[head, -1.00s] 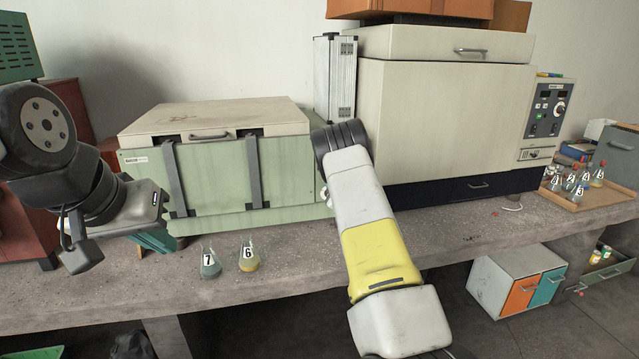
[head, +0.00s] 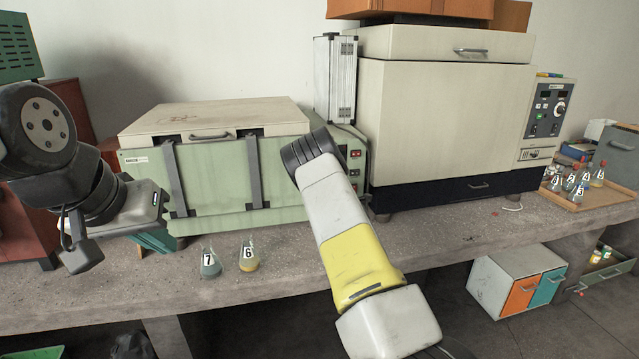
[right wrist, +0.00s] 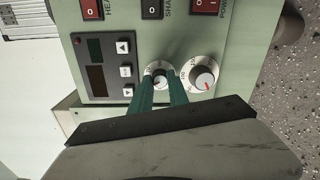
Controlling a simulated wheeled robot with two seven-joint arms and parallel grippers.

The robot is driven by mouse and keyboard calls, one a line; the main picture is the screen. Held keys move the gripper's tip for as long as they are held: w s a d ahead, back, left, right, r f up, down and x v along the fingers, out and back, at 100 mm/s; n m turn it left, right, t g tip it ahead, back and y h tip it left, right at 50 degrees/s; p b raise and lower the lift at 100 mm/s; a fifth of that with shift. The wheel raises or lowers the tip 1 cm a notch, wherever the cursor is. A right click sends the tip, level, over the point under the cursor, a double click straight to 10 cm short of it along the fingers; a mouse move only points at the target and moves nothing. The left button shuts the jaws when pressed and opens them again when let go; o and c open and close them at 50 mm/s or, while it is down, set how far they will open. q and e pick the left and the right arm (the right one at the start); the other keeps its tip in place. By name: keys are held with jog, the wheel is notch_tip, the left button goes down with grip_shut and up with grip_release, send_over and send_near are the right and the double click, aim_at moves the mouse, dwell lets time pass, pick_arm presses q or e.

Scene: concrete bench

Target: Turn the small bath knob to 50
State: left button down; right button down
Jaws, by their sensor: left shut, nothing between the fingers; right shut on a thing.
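The bath is the pale green box (head: 215,180) with a cream lid, left of centre on the bench. Its control panel (head: 352,150) is on its right end, partly behind my right arm. In the head view the right gripper is hidden. My left gripper (head: 158,242) is shut and empty, low in front of the bath's left end.
Flasks labelled 7 (head: 210,264) and 6 (head: 249,257) stand on the bench in front of the bath. A large cream oven (head: 440,120) stands to the right. A tray (head: 603,203) of several flasks is at far right. Red switches (right wrist: 91,9) are near the knobs.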

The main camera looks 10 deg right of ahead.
jog(key=shift+f+n, duration=0.1)
jog(key=shift+n, duration=0.3)
jog(key=c, duration=1.3)
grip_release()
jog(key=shift+o, duration=0.2)
jog(key=shift+s, duration=0.1)
jog(key=s, duration=0.7)
jog(key=shift+s, duration=0.3)
jog(key=shift+d+r, duration=0.1)
jog(key=shift+r, duration=0.1)
